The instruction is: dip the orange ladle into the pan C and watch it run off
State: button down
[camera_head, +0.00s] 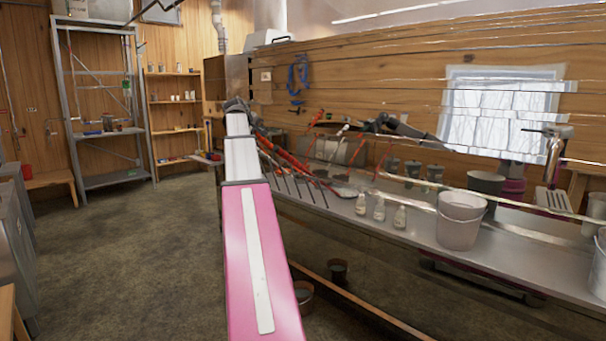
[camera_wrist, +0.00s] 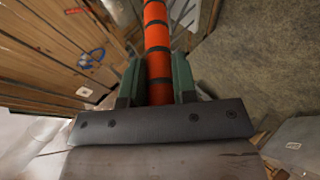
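The orange ladle's handle (camera_wrist: 158,50), orange with black bands, lies between the two green fingers of my gripper (camera_wrist: 156,80) in the wrist view. The fingers press on it from both sides. The handle runs out through the top edge, so its bowl is not in that view. In the head view several red-orange rods (camera_head: 283,155) cross behind my arm, and I cannot tell which is the held ladle. No label for pan C is readable, so I cannot pick it out along the long metal bench (camera_head: 400,235).
A white bucket (camera_head: 460,225) and small bottles (camera_head: 379,209) stand on the bench. Dark cups (camera_head: 413,169) stand behind them. A metal shelf (camera_head: 100,110) stands at the left wall. Buckets (camera_head: 303,297) sit on the floor under the bench. The floor (camera_head: 140,250) left of my arm is clear.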

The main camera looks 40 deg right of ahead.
jog(key=shift+d+r, duration=0.2)
jog(key=shift+d, duration=0.15)
notch_tip(320, 180, up, 23)
jog(key=s+a, duration=0.2)
jog(key=a, duration=2.5)
jog(key=shift+a, duration=0.35)
jog(key=shift+f, duration=0.1)
